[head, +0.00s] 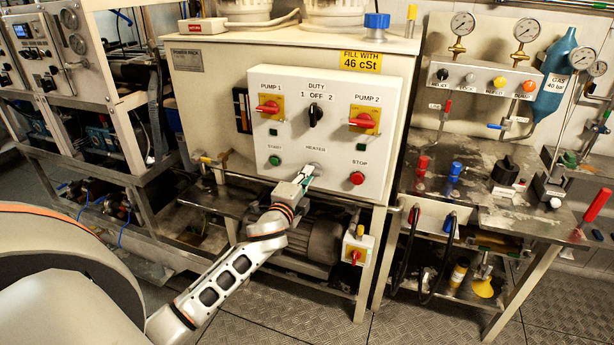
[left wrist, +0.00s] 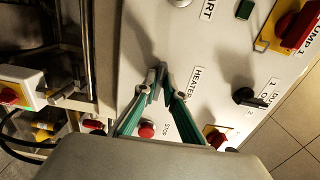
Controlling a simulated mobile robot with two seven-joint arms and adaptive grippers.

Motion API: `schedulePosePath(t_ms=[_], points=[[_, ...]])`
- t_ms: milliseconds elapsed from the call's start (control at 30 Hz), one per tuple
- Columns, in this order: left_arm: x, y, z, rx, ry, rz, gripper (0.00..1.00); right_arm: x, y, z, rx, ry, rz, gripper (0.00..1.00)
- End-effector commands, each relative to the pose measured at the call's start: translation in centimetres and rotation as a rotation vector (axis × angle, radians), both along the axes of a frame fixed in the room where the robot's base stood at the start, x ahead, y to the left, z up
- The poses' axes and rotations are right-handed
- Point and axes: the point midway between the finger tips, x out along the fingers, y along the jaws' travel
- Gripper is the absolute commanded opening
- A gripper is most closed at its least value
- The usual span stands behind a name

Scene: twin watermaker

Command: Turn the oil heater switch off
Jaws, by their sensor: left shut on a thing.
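The white control panel (head: 338,150) on the power pack carries the HEATER label, with the heater switch (head: 317,165) just below it. The switch is small and mostly hidden by my left gripper (head: 307,173). My left gripper reaches up from below, its fingertips at the switch and shut on it. In the left wrist view the green-padded fingers of the left gripper (left wrist: 158,75) meet next to the HEATER label (left wrist: 198,82). The switch's position cannot be read. My right gripper is not in view.
The green START button (head: 275,160) and red STOP button (head: 357,178) flank the switch. Above are the red PUMP 1 switch (head: 268,107), black DUTY selector (head: 315,115) and red PUMP 2 switch (head: 362,121). A motor (head: 315,238) sits below the panel.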

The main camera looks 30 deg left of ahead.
Motion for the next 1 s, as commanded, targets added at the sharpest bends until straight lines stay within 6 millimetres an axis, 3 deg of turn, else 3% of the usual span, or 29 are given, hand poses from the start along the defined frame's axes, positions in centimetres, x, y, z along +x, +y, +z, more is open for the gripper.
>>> schedulePosePath(t_ms=[67, 100, 167, 600, 767, 1000], points=[[0.0, 0.0, -0.1, -0.004, 0.002, 0.0, 0.0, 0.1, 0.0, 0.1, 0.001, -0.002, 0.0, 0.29], [0.0, 0.0, -0.1, -0.004, 0.002, 0.0, 0.15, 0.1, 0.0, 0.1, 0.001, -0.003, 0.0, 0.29], [0.0, 0.0, -0.1, -0.003, 0.002, 0.0, 0.26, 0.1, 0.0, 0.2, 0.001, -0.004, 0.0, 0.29], [-0.7, -0.2, -0.1, 0.0, 0.002, -0.001, 0.26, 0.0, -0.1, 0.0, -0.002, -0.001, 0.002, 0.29], [-3.1, -0.7, -0.2, -0.001, 0.003, 0.0, 0.26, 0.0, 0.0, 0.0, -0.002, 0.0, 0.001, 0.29], [-7.9, -1.9, -0.2, -0.002, 0.003, 0.0, 0.26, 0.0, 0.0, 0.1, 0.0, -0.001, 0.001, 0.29]])
